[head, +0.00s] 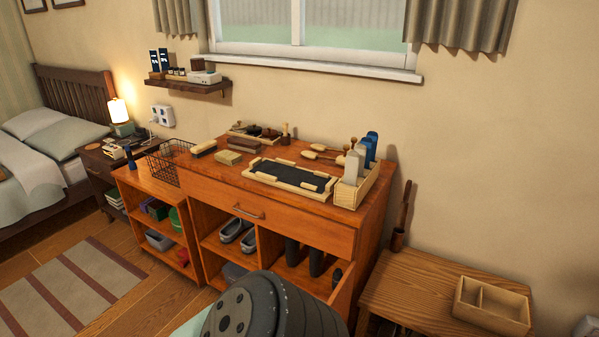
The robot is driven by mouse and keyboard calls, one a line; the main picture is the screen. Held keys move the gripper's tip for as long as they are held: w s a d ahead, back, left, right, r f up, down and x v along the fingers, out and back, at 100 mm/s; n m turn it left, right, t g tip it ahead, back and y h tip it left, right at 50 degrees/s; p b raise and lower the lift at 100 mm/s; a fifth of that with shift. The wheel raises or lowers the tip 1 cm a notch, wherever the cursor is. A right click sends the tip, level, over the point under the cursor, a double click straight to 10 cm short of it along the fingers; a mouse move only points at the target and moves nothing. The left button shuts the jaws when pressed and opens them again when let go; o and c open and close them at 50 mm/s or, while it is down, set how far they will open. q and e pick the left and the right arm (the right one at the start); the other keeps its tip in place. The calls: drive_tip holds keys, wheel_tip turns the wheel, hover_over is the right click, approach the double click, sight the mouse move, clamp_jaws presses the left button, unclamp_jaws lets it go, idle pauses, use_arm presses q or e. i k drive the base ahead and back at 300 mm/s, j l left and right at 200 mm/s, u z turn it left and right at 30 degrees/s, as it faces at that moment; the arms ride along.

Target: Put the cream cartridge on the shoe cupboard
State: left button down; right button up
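The shoe cupboard (290,222) is an orange-brown wooden unit below the window, with a drawer and open shelves holding shoes and boots. On its top are a tray with a dark mat (292,177), wooden brushes (322,152), small boxes and a pale wooden caddy (352,193) of blue, grey and white bottles (365,152). I cannot tell which thing, if any, is the cream cartridge. A dark rounded part of my own arm covers the bottom middle and hides part of the cupboard's lower front. Neither gripper shows.
A lower shelf unit (150,185) with a wire basket (168,162) adjoins the cupboard on the left. A wooden bench (415,285) with an empty divided box (491,305) stands at right. A wall shelf (188,86) holds small boxes. Floor is clear around the striped rug (75,290).

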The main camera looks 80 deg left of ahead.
sight(301, 279)
drive_tip(key=k+j, duration=0.2)
drive_tip(key=j, duration=0.15)
drive_tip(key=k+j, duration=0.15)
drive_tip(key=j, duration=0.2)
drive_tip(key=k+j, duration=0.2)
drive_tip(key=j, duration=0.2)
drive_tip(key=k+j, duration=0.15)
drive_tip(key=j, duration=0.2)
drive_tip(key=k+j, duration=0.2)
drive_tip(key=j, duration=0.15)
drive_tip(key=k+j, duration=0.15)
drive_tip(key=j, duration=0.2)
